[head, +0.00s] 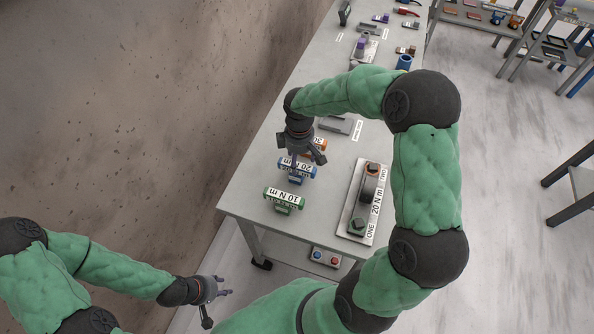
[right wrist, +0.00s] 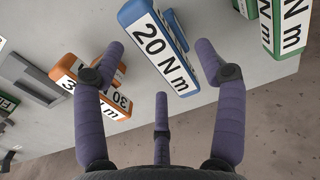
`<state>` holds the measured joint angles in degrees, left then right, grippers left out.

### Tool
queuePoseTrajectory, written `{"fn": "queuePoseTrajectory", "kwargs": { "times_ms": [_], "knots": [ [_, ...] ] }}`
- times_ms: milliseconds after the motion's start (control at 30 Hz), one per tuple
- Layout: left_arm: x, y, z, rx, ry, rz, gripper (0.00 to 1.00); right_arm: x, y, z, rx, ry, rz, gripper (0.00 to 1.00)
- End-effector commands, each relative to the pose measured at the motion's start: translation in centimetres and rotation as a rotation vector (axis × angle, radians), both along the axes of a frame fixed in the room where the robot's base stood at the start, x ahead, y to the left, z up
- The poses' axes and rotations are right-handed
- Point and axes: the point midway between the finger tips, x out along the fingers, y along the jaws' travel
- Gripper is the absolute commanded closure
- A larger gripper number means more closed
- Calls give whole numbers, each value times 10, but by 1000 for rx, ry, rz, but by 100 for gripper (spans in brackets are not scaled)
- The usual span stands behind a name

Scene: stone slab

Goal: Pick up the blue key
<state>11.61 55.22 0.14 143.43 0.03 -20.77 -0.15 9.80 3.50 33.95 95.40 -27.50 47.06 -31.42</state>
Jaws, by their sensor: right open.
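The blue key (head: 297,172) is a block with a white label reading 20 N m, lying on the stone-grey table in the head view. In the right wrist view the blue key (right wrist: 157,45) lies between and beyond the two long fingers. My right gripper (head: 305,155) is open and empty, close above the blue key, and partly hides it in the head view. The right wrist view shows its spread purple fingers (right wrist: 160,62); I cannot tell whether any touches the key. My left gripper (head: 222,288) is away from the table at lower left, fingers spread and empty.
A green 10 N m key (head: 283,201) and an orange 30 N m key (head: 315,146) lie on either side of the blue one. A plate marked ONE 20 N m TWO (head: 362,205) lies to the right.

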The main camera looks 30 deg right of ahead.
Motion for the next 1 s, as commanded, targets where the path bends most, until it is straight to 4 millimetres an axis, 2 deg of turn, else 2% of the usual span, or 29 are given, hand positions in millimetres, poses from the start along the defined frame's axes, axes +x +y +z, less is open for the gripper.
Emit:
{"fn": "queuePoseTrajectory", "kwargs": {
  "times_ms": [33,100,233,1000],
  "knots": [
    [0,0,-4,0,0,0,60,0,0,-11,1,2,0,29],
    [0,0,-7,0,0,0,60,0,0,-20,1,2,0,29],
    [0,0,-9,0,0,0,60,0,0,-31,1,1,-1,29],
    [0,0,-10,0,0,0,60,0,0,-35,0,0,-1,29]
  ]
}}
